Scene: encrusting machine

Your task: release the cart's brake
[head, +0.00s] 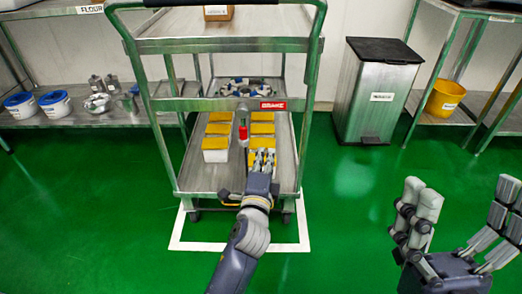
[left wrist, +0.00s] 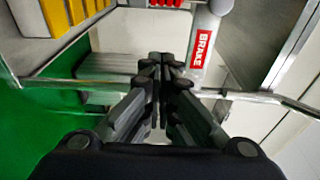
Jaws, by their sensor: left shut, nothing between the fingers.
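The metal cart (head: 215,45) with a green push frame stands ahead in the head view. A red BRAKE label (head: 272,105) sits on its near rail, and it also shows on a grey tube in the left wrist view (left wrist: 203,48). A lever with a red grip (head: 243,133) stands upright just left of the label. My left gripper (head: 263,155) is shut and empty, a little right of and below the lever in the head view. In the wrist view its fingertips (left wrist: 161,62) are together beside the labelled tube; contact cannot be told. My right gripper (head: 457,205) is open and empty, away from the cart.
White boxes with yellow lids (head: 216,142) stand on the cart's lower shelf. A bin (head: 375,90) stands right of the cart, and a yellow bucket (head: 444,98) on a rack. White tubs (head: 55,104) stand on the left shelf. Green floor (head: 90,220) is clear around the cart.

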